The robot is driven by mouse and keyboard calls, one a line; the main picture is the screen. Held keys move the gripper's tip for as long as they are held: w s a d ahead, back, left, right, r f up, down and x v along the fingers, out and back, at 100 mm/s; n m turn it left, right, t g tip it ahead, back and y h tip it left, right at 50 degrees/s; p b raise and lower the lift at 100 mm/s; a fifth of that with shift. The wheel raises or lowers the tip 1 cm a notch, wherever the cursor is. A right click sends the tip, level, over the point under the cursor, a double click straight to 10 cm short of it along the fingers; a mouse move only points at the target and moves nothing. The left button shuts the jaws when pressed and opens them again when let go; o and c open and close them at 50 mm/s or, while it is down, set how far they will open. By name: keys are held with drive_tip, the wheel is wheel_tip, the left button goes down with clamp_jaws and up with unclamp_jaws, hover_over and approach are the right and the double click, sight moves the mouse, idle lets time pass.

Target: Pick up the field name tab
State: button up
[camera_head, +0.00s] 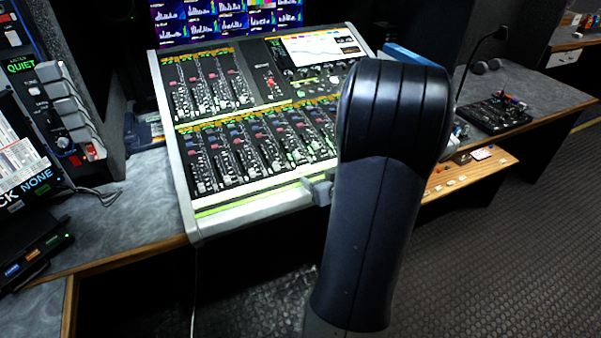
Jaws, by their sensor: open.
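I cannot single out the field name tab with certainty. Several small pale pieces lie along a wooden ledge (476,172) right of my arm, too small to read. My dark arm stands upright in front of the mixing console (187,205) and covers its right part. A grey part of my gripper (318,188) shows left of the arm, by the console's front edge. The rest of the gripper is hidden behind the arm, and I see nothing held.
A monitor (215,20) stands behind the console. A grey desk (130,220) with a dark panel lies at left. A black control box (494,113) and a gooseneck microphone (482,50) are on the right desk. The floor (520,260) at lower right is clear.

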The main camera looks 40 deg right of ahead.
sight(305, 170)
drive_tip(key=x, duration=0.3)
drive_tip(key=a+x, duration=0.1)
drive_tip(key=x, duration=0.1)
drive_tip(key=shift+r+b, duration=0.1)
drive_tip(key=shift+b, duration=0.2)
drive_tip(key=shift+w+d, duration=0.2)
drive_tip(key=shift+w, duration=0.3)
drive_tip(key=shift+c, duration=0.5)
drive_tip(key=c, duration=0.9)
drive_tip(key=shift+c, duration=0.2)
